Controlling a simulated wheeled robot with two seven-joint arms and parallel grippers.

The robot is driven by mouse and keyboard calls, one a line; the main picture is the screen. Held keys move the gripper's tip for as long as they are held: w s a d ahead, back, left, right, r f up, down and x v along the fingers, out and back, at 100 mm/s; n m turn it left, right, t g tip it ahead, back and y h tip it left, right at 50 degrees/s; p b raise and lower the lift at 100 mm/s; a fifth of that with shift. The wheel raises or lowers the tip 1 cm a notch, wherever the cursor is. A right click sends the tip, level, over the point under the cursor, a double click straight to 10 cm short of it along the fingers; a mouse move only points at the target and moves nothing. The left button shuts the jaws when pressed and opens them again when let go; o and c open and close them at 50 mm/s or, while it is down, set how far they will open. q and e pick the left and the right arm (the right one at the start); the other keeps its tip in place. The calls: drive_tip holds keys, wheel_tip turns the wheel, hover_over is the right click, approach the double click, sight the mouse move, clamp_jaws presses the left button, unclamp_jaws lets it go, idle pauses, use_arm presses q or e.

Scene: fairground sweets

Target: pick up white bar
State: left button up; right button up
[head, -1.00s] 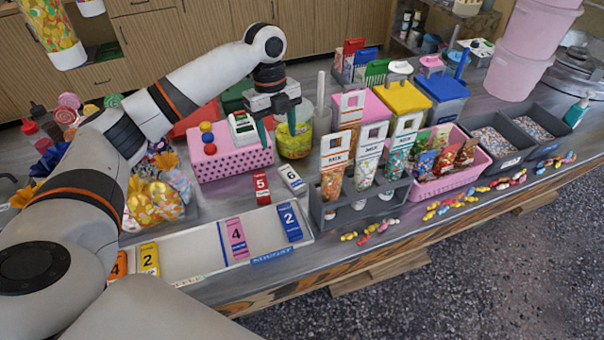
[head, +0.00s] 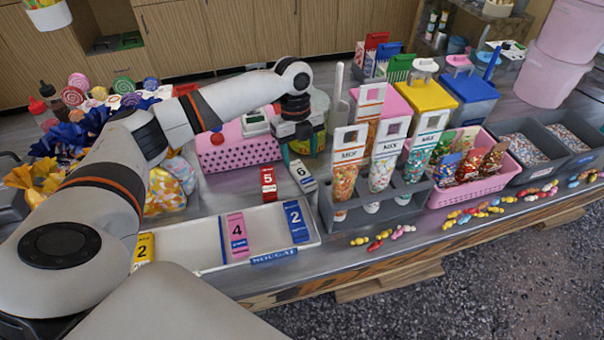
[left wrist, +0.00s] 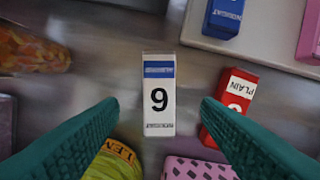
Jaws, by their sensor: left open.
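The white bar (head: 302,174), with a black digit and blue bands, lies flat on the grey counter behind the white tray. The digit looks like a 6 in the head view and a 9 in the left wrist view. My left gripper (head: 299,150) is open and empty, just behind and above the bar. In the left wrist view the white bar (left wrist: 159,125) lies between the two teal fingertips (left wrist: 160,104), apart from both. A red bar (head: 268,183) lies beside it on the left; the red bar (left wrist: 229,100) is partly behind the right finger in the wrist view.
The white tray (head: 205,232) in front holds pink, blue and yellow bars. A pink dotted box (head: 240,153) stands behind, left of the gripper. A grey rack (head: 375,206) of sweet-filled tubes stands close on the right. A tub with a yellow label (left wrist: 115,160) is near the left finger.

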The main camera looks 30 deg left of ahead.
sight(302, 172)
use_arm(q)
drive_tip(key=f, duration=0.5)
drive_tip(key=shift+s+d+p, duration=0.1)
drive_tip(key=shift+d+p, duration=0.2)
drive_tip(key=shift+p, duration=0.1)
drive_tip(key=shift+c, duration=0.6)
drive_tip(key=c, duration=1)
drive_tip(key=shift+r, duration=0.1)
